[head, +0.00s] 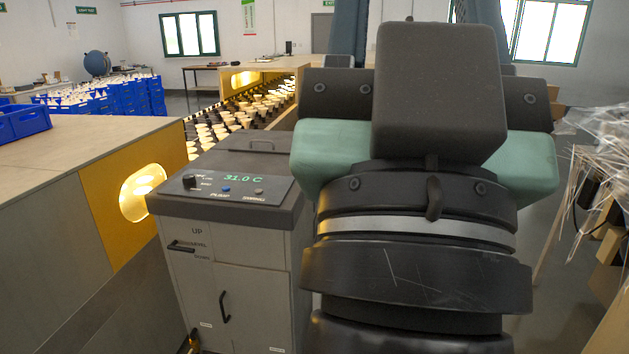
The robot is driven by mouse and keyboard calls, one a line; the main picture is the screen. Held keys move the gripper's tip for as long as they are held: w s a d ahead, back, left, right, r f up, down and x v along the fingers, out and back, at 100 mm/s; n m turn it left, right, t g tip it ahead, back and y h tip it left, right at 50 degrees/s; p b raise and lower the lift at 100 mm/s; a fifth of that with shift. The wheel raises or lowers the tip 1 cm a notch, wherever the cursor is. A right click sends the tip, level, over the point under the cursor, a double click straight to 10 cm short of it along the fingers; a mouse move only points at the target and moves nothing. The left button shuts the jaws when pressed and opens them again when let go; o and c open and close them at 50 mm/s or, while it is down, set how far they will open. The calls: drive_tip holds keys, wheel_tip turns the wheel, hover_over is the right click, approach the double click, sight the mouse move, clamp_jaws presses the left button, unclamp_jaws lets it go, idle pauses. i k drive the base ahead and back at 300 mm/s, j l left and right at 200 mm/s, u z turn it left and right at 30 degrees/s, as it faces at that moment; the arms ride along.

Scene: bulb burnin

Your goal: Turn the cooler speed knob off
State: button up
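The cooler (225,230) is a grey cabinet with a dark top, standing left of centre in the head view. Its sloped panel shows a green reading of 31.0 C. The dark speed knob (190,182) is at the panel's left end, with small markings beside it; I cannot read its setting. My gripper (430,100) appears to be at the end of my dark and green arm, large in the foreground right of the cooler. Its fingertips are hidden, so I cannot tell their opening. The knob is in plain view, apart from my arm.
A blue button (225,190) and a grey button (259,191) sit right of the knob. A bench with a yellow panel (108,205) stands left of the cooler. Rows of bulbs (240,117) run behind it. Wrapped clutter (600,180) lies at the right.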

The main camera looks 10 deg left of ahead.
sight(189, 179)
drive_tip(key=i+j, duration=0.3)
drive_tip(key=j, duration=0.2)
drive_tip(key=i+j, duration=0.3)
drive_tip(key=j, duration=0.15)
drive_tip(key=i+j, duration=0.3)
drive_tip(key=j, duration=0.2)
drive_tip(key=i+j, duration=0.35)
drive_tip(key=j, duration=0.15)
drive_tip(key=i+j, duration=0.3)
drive_tip(key=j, duration=0.2)
drive_tip(key=i+j, duration=0.3)
drive_tip(key=j, duration=0.15)
